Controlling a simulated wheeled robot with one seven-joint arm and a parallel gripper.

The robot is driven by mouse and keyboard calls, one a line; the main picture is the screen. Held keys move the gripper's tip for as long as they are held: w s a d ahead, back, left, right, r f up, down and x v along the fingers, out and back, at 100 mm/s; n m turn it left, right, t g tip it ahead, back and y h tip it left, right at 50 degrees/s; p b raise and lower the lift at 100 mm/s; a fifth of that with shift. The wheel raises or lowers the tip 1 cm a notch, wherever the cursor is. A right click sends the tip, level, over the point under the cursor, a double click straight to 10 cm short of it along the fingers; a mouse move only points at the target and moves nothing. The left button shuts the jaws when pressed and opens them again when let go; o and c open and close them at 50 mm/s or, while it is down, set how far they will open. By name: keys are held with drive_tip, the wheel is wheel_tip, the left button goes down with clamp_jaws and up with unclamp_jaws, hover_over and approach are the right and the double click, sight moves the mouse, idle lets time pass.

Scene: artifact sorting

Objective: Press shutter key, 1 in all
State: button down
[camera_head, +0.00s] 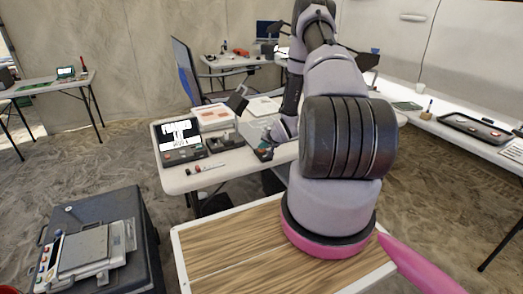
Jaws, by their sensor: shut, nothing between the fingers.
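A control box (183,155) stands at the left end of the white table. The shutter key is too small to make out for certain. My gripper (267,150) is shut and empty. It points down and left over the front of the table, to the right of the control box and beside a small dark block. My arm partly hides this area, and I cannot tell whether the fingertips touch anything.
The white table (232,170) also bears a tray of papers (215,116), a dark stand and small markers. A wood-topped surface (225,250) lies in front, under my arm. A dark case (125,225) with a scale stands at left. A side table with a black tray (472,129) is at right.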

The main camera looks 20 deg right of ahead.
drive_tip(key=shift+r, duration=0.8)
drive_tip(key=shift+r, duration=2.55)
wheel_tip(320, 180, up, 15)
drive_tip(key=n+h, duration=0.1)
hover_over(262, 151)
drive_tip(key=s+a+r+g+h, duration=0.1)
drive_tip(key=s+a+r, duration=0.15)
drive_tip(key=r, duration=0.45)
drive_tip(key=s+a+r, duration=0.2)
drive_tip(key=s+r, duration=0.2)
drive_tip(key=r, duration=0.4)
drive_tip(key=s+a+r+y, duration=0.1)
drive_tip(key=s+a+r, duration=0.3)
drive_tip(key=s, duration=0.5)
drive_tip(key=s+a+r+n+y, duration=0.1)
drive_tip(key=s+a+r, duration=0.4)
drive_tip(key=s, duration=0.5)
drive_tip(key=s+a+r+n+g+y, duration=0.1)
drive_tip(key=s+a+r, duration=0.3)
drive_tip(key=s+r, duration=0.3)
drive_tip(key=s, duration=0.3)
drive_tip(key=shift+a, duration=0.3)
